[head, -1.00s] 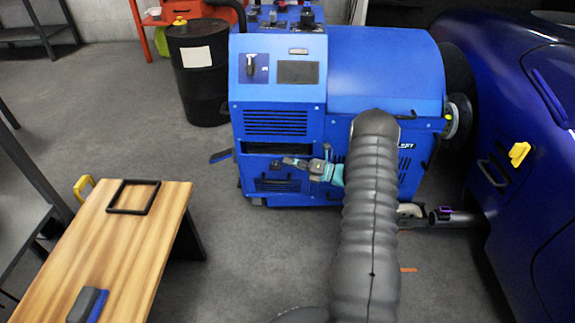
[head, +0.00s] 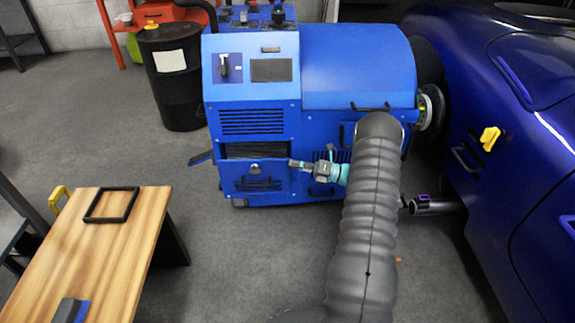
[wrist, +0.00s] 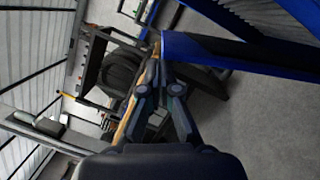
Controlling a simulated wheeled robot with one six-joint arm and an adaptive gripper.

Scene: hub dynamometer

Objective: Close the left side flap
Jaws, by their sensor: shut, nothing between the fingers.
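The blue dynamometer cabinet (head: 250,95) stands in the middle of the head view. A narrow blue flap (head: 201,158) sticks out from its lower left side; its hinge and most of its face are hidden. My gripper (head: 293,163) is in front of the cabinet's lower front, pointing left, to the right of the flap and apart from it. In the wrist view my gripper (wrist: 163,52) is shut and empty. A blue panel (wrist: 235,53) lies close to the right of its fingertips; I cannot tell whether it is the flap or the cabinet, or whether they touch.
A black drum (head: 172,75) stands left behind the cabinet. A wooden table (head: 112,240) with a black frame (head: 111,204) is at the left front. A dark blue car (head: 510,130) is close on the right. Grey floor between table and cabinet is clear.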

